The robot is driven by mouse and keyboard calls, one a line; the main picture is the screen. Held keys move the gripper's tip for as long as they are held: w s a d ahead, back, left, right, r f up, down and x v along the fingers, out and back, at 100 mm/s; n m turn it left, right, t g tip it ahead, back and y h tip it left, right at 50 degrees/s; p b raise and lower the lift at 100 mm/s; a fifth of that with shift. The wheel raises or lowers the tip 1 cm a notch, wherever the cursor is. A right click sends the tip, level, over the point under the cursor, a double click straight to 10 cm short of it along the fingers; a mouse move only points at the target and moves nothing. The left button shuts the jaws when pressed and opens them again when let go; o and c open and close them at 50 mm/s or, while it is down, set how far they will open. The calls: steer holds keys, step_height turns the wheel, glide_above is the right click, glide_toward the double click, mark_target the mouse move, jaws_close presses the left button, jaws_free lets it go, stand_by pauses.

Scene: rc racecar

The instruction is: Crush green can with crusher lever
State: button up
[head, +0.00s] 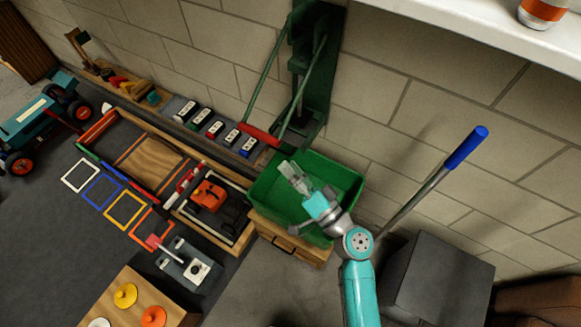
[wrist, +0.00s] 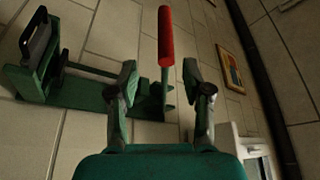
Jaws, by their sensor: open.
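The green can crusher (head: 310,70) is mounted upright on the block wall. Its lever has two thin green arms and a red handle (head: 259,135), which hangs low in front of the crusher. My gripper (head: 289,167) is open and empty above the green bin, a little below and right of the red handle. In the wrist view the red handle (wrist: 166,35) stands upright ahead, in line with the gap between my open fingers (wrist: 160,72). It appears beyond the fingertips, apart from them. The crusher body (wrist: 28,82) lies at left there. I cannot make out a green can in either view.
A green bin (head: 345,180) sits under the crusher on a wooden drawer stand (head: 290,243). A blue-gripped lever (head: 466,147) rises at right beside a dark box (head: 435,285). Toy cars and trays fill the left. An orange-and-silver can (head: 543,12) stands on a white shelf.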

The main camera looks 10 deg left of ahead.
stand_by(0.3)
steer(key=n+t+h, duration=0.5)
steer(key=n+h, duration=1)
steer(key=n, duration=0.4)
glide_toward(258, 133)
steer(key=w, duration=0.7)
steer(key=w+a+f, duration=0.1)
steer(key=w, duration=0.2)
steer(key=shift+w, duration=0.4)
